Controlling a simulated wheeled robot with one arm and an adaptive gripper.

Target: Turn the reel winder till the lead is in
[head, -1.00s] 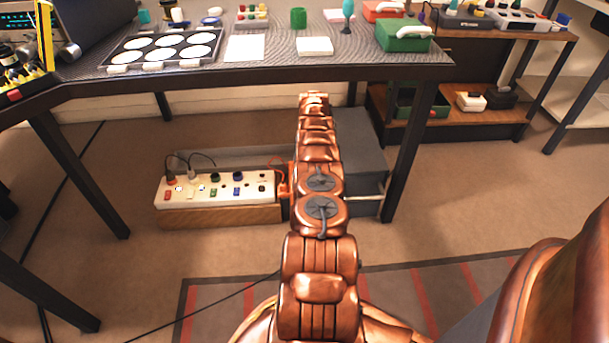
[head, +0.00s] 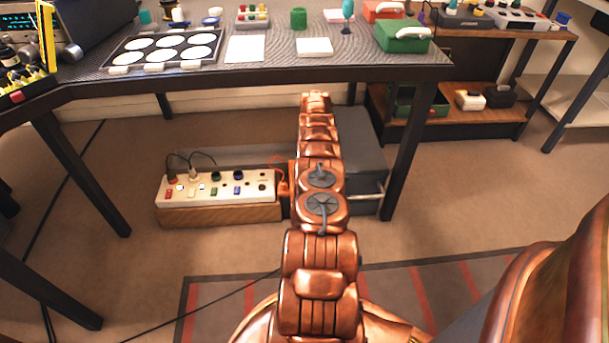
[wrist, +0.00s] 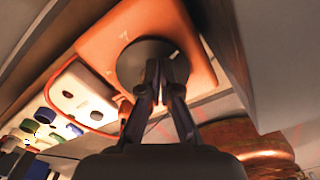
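The reel winder shows in the wrist view as an orange box (wrist: 185,28) with a dark round knob (wrist: 140,52) on its face. A white pointer mark shows on the knob. My gripper (wrist: 158,72) is at the knob, its two fingers close together over the knob's middle. They seem closed on its grip, which they largely hide. The red-orange lead (wrist: 48,112) curves around a white box beside the winder. In the head view a bit of the orange winder (head: 283,190) shows left of my arm. My gripper is hidden there.
A white power strip (head: 222,189) with coloured switches and plugs stands on a wooden block under the bench. A grey cabinet (head: 358,150) stands right of my arm. The bench top (head: 270,73) is above, with a table leg (head: 408,150) to the right.

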